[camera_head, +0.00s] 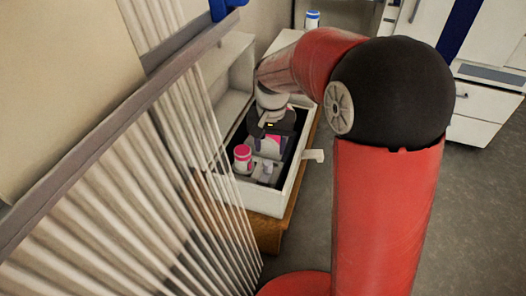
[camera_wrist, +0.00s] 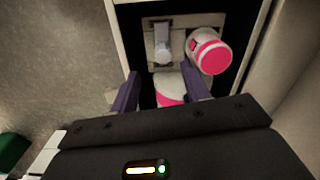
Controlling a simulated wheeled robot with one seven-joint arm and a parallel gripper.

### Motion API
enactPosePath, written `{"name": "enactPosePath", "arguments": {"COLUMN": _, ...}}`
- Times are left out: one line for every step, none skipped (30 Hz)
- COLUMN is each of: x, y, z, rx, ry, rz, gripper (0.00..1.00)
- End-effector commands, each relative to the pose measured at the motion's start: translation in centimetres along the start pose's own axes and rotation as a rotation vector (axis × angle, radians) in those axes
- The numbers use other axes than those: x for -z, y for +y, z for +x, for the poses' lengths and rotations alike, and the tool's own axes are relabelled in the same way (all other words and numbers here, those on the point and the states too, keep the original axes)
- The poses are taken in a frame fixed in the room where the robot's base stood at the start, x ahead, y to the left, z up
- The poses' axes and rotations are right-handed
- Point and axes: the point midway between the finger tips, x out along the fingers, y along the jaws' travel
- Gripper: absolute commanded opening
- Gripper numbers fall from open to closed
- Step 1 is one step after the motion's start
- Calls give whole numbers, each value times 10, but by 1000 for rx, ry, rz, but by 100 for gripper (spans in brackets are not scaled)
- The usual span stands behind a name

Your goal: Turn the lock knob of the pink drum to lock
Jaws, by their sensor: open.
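A white drum with a pink top (camera_head: 243,158) stands in the open white drawer; it also shows in the wrist view (camera_wrist: 212,54), tilted in that picture. Beside it is a grey knob-like fitting (camera_wrist: 163,46) on a grey plate, also in the head view (camera_head: 265,173). A second white and pink cylinder (camera_wrist: 171,90) lies between and beyond my fingers, partly hidden by my gripper. My gripper (camera_wrist: 160,72) is open above the drawer, and it shows small in the head view (camera_head: 268,132). I cannot tell whether either finger touches anything, or the knob's exact setting.
A ribbed pale panel (camera_head: 130,200) stands close on the left. White cabinets (camera_head: 484,108) stand at the back right. Grey floor lies open to the right.

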Motion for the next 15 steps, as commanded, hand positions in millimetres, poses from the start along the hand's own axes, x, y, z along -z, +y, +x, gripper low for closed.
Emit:
{"name": "enactPosePath", "arguments": {"x": 2, "y": -2, "z": 6, "rx": -4, "ry": -6, "rz": 3, "gripper": 47}}
{"name": "enactPosePath", "arguments": {"x": 2, "y": -3, "z": 8, "rx": -5, "ry": -9, "rz": 4, "gripper": 47}}
{"name": "enactPosePath", "arguments": {"x": 3, "y": -4, "z": 11, "rx": -7, "ry": -11, "rz": 6, "gripper": 47}}
{"name": "enactPosePath", "arguments": {"x": 3, "y": -4, "z": 14, "rx": -7, "ry": -12, "rz": 6, "gripper": 47}}
{"name": "enactPosePath", "arguments": {"x": 3, "y": -4, "z": 17, "rx": -8, "ry": -12, "rz": 7, "gripper": 47}}
{"name": "enactPosePath", "arguments": {"x": 3, "y": -4, "z": 22, "rx": -7, "ry": -12, "rz": 7, "gripper": 47}}
{"name": "enactPosePath", "arguments": {"x": 3, "y": -4, "z": 26, "rx": -7, "ry": -12, "rz": 6, "gripper": 47}}
{"name": "enactPosePath", "arguments": {"x": 2, "y": -4, "z": 31, "rx": -8, "ry": -12, "rz": 6, "gripper": 47}}
{"name": "enactPosePath", "arguments": {"x": 2, "y": -4, "z": 38, "rx": -8, "ry": -12, "rz": 6, "gripper": 47}}
{"name": "enactPosePath", "arguments": {"x": 2, "y": -3, "z": 44, "rx": -8, "ry": -13, "rz": 6, "gripper": 47}}
{"name": "enactPosePath", "arguments": {"x": 2, "y": -3, "z": 49, "rx": -8, "ry": -14, "rz": 6, "gripper": 47}}
{"name": "enactPosePath", "arguments": {"x": 2, "y": -3, "z": 55, "rx": -8, "ry": -12, "rz": 5, "gripper": 47}}
{"name": "enactPosePath", "arguments": {"x": 2, "y": -3, "z": 60, "rx": -8, "ry": -12, "rz": 5, "gripper": 47}}
{"name": "enactPosePath", "arguments": {"x": 2, "y": -3, "z": 64, "rx": -8, "ry": -12, "rz": 5, "gripper": 47}}
{"name": "enactPosePath", "arguments": {"x": 2, "y": -3, "z": 69, "rx": -7, "ry": -12, "rz": 5, "gripper": 47}}
